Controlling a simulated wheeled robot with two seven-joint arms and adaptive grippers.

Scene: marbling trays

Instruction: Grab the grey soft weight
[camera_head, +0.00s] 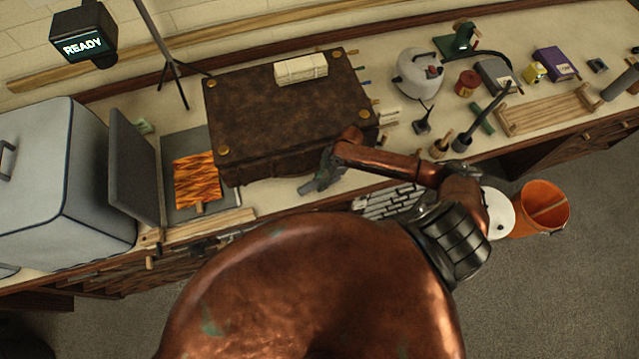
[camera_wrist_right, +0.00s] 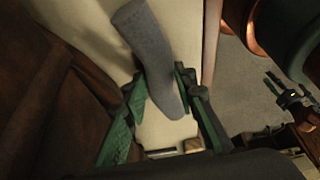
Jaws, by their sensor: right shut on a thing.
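The grey soft weight (camera_wrist_right: 152,52) is a long, smooth grey roll in the right wrist view. Its lower end sits between the two green-padded fingers of my right gripper (camera_wrist_right: 160,98), which is shut on it. Its upper end reaches past the fingers over the pale worktop.
A brown case (camera_head: 285,105) with brass corners stands right behind my right gripper, with a cream bundle (camera_head: 300,69) on top. An orange marbled sheet (camera_head: 197,180) lies to the left. A kettle (camera_head: 418,74) and small tools stand to the right. An orange bucket (camera_head: 541,207) is on the floor.

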